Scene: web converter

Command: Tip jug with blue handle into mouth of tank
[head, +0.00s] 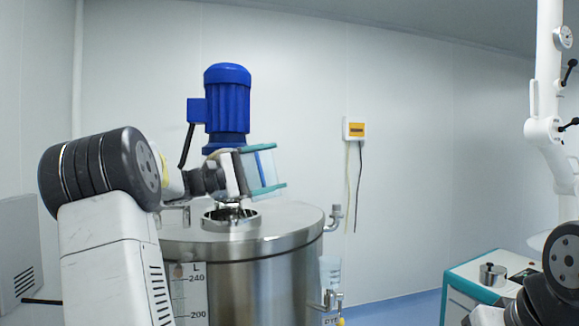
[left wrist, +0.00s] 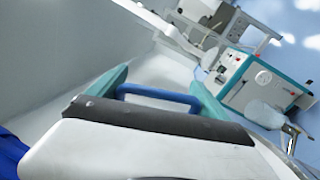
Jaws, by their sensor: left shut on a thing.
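My left gripper (head: 277,166) is above the tank lid in the head view, its teal fingers pointing right. It is shut on the jug's blue handle (head: 261,165), which also shows between the fingers in the left wrist view (left wrist: 160,96). Pale, see-through material of the jug shows around the handle; its full outline and tilt are hard to tell. The steel tank (head: 265,285) stands below. Its round, rimmed mouth (head: 230,221) is in the lid, under and slightly left of the fingers. My right gripper is not in view; only part of that arm shows.
A blue motor (head: 227,100) stands over the tank, close behind my left gripper. A level scale (head: 190,295) runs down the tank front. A teal-and-white machine (head: 465,285) is at the right. A wall box (head: 355,129) with cables hangs behind. Open space lies right of the tank.

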